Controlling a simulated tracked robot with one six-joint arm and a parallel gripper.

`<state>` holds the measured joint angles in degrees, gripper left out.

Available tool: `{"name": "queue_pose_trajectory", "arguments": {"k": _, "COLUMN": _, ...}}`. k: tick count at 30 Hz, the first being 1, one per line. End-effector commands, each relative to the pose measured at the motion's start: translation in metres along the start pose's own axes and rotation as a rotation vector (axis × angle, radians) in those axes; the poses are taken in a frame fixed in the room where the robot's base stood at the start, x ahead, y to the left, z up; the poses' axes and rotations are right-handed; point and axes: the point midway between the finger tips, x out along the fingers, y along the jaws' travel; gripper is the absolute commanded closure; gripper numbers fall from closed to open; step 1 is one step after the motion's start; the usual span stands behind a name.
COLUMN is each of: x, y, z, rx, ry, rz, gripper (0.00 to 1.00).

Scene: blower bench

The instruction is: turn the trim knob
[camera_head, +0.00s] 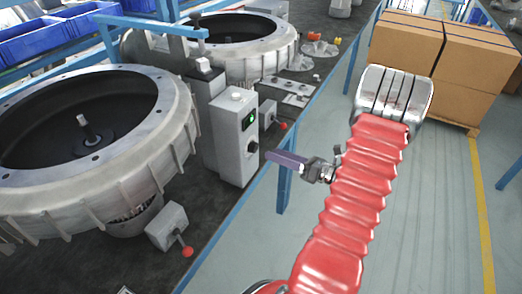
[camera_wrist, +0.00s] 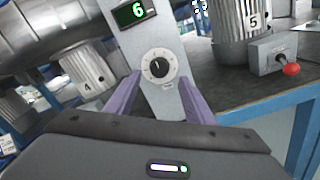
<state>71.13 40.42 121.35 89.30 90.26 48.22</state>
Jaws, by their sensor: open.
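The trim knob (camera_wrist: 158,67) is a black knob on a round white dial, on the face of a grey control box (camera_wrist: 165,100). A display (camera_wrist: 134,13) above it shows a green 6. In the head view the box (camera_head: 228,137) stands at the bench edge, with the knob (camera_head: 253,147) small on its right face. My gripper (camera_wrist: 160,78) is open, its purple fingers to the left and right of the dial in the wrist view. In the head view my gripper (camera_head: 267,156) points at the box with a small gap between. Nothing is held.
A lever box with a red ball (camera_wrist: 290,69) is on the right in the wrist view. The blue bench edge (camera_head: 230,218) runs below my gripper. Cardboard boxes (camera_head: 405,42) stand beyond clear floor.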

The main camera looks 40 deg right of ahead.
Motion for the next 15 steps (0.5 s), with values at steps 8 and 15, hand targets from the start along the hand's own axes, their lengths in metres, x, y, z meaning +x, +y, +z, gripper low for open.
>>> {"name": "queue_pose_trajectory", "arguments": {"k": 8, "x": 0.039, "y": 0.001, "z": -0.001, "rx": 0.0, "ry": 0.002, "rz": 0.003, "gripper": 0.51}}
{"name": "queue_pose_trajectory", "arguments": {"k": 15, "x": 0.061, "y": 0.0, "z": 0.0, "rx": 0.0, "ry": 0.001, "rz": 0.0, "gripper": 0.51}}
